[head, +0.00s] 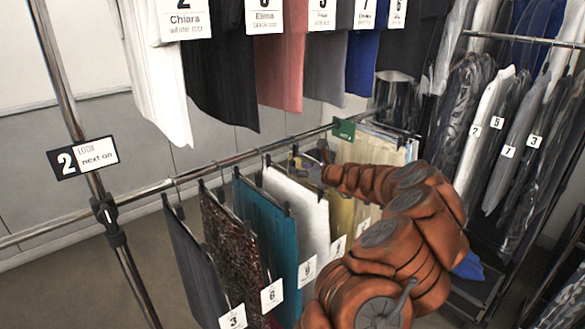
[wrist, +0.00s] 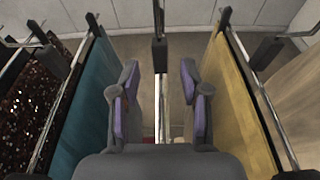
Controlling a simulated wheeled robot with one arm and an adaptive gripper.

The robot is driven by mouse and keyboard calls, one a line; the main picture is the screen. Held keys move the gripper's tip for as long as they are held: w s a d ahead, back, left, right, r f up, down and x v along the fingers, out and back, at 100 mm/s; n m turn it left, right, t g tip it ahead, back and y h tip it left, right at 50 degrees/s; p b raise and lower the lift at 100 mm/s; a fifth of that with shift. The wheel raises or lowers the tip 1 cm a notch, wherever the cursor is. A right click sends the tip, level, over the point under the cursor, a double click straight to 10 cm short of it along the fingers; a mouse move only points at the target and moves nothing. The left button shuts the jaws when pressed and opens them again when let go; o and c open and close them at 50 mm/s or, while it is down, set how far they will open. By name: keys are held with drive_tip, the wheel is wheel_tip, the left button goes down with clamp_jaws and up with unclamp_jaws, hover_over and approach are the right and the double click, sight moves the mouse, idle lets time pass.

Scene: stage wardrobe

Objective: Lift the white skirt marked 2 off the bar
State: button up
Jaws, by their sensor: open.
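The white skirt (head: 298,208) hangs from the lower bar (head: 150,190), between a teal skirt (head: 262,235) and a yellow one (head: 341,212). The number on its tag (head: 338,247) is too small to read surely. My gripper (head: 312,168) is at bar height by the top of the white skirt, partly hidden by my arm. In the wrist view my gripper (wrist: 161,100) is open, a finger on each side of a dark hanger clip (wrist: 159,55). A thin pale strip, seemingly the white skirt edge-on, shows between the fingers. No contact is visible.
The teal (wrist: 85,95) and yellow (wrist: 232,95) skirts hang close outside the fingers. Brown sequined (head: 232,245) and dark (head: 192,265) skirts hang further left. Tops hang above, including a white one (head: 155,80). A rack of covered garments (head: 500,140) stands right.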

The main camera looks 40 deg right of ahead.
drive_tip(key=shift+x, duration=2.15)
clamp_jaws()
drive_tip(key=shift+r+p, duration=0.15)
drive_tip(key=shift+p, duration=0.25)
drive_tip(key=shift+r+p, duration=1.5)
drive_tip(key=shift+r, duration=0.1)
drive_tip(key=shift+s+f+p+v, duration=0.1)
drive_tip(key=shift+f+p+v, duration=0.2)
drive_tip(key=shift+v, duration=1)
drive_tip(key=shift+s+f+p+v, duration=0.1)
drive_tip(key=shift+f+p+v, duration=0.2)
drive_tip(key=shift+v, duration=1)
drive_tip(key=shift+s+f+p+v, duration=0.1)
drive_tip(key=shift+f+p+v, duration=0.25)
drive_tip(key=shift+v, duration=0.9)
